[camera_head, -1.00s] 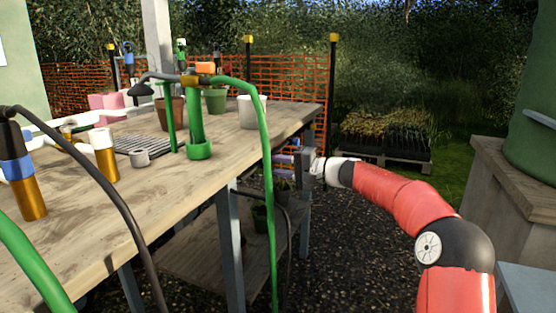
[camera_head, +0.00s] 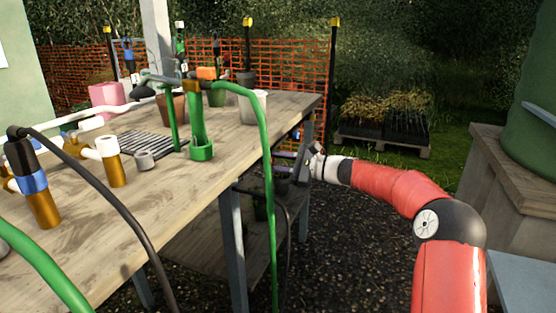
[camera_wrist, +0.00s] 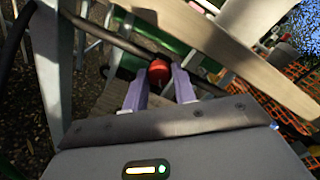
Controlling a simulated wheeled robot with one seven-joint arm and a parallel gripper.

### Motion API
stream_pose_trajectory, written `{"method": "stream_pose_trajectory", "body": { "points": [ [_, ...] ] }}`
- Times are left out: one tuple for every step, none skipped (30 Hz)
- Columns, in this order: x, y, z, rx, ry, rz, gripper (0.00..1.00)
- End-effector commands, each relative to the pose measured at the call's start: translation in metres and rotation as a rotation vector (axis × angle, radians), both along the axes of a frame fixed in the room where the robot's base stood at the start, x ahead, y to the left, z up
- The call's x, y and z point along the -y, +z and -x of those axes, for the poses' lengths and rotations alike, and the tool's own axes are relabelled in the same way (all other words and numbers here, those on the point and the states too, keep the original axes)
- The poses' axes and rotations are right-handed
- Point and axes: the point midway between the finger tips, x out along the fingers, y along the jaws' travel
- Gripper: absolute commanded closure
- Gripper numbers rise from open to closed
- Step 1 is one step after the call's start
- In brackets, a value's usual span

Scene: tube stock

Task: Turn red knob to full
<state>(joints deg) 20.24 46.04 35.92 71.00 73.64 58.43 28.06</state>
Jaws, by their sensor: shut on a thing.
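In the wrist view, the red knob (camera_wrist: 159,70) sits between the tips of my gripper's two purple fingers (camera_wrist: 160,82). My gripper is shut on it. A dark pipe (camera_wrist: 105,35) runs beside the knob, with a green part behind it. In the head view, my gripper (camera_head: 290,158) reaches under the far right edge of the wooden table (camera_head: 185,195). The knob cannot be made out there. How far the knob is turned cannot be told.
A grey table leg (camera_head: 232,240) and a hanging green hose (camera_head: 268,190) stand left of my arm. The table bears pots, brass fittings and a green tube stand (camera_head: 200,130). A stone block (camera_head: 490,200) stands at right. Gravel between is free.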

Motion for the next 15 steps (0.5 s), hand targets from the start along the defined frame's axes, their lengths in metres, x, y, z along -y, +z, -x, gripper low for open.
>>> {"method": "stream_pose_trajectory", "body": {
  "points": [
    [0.0014, -0.0007, -0.0009, -0.043, -0.003, -0.014, 0.96],
    [0.0014, -0.0009, -0.0010, -0.069, -0.004, -0.024, 0.96],
    [0.0014, -0.0011, -0.0010, -0.104, -0.003, -0.037, 0.96],
    [0.0014, -0.0012, -0.0011, -0.130, -0.004, -0.046, 0.96],
    [0.0014, -0.0013, -0.0012, -0.156, -0.004, -0.056, 0.96],
    [0.0014, -0.0015, -0.0012, -0.190, -0.004, -0.067, 0.96],
    [0.0015, -0.0016, -0.0013, -0.214, -0.004, -0.077, 0.96],
    [0.0015, -0.0017, -0.0013, -0.236, -0.004, -0.085, 0.96],
    [0.0015, -0.0018, -0.0013, -0.267, -0.004, -0.096, 0.96],
    [0.0015, -0.0019, -0.0012, -0.289, -0.005, -0.104, 0.96],
    [0.0015, -0.0019, -0.0013, -0.312, -0.005, -0.112, 0.96],
    [0.0015, -0.0020, -0.0012, -0.338, -0.004, -0.122, 0.96],
    [0.0015, -0.0021, -0.0013, -0.357, -0.004, -0.129, 0.96],
    [0.0015, -0.0021, -0.0013, -0.376, -0.004, -0.135, 0.96],
    [0.0015, -0.0022, -0.0013, -0.398, -0.004, -0.145, 0.96]
  ]
}}
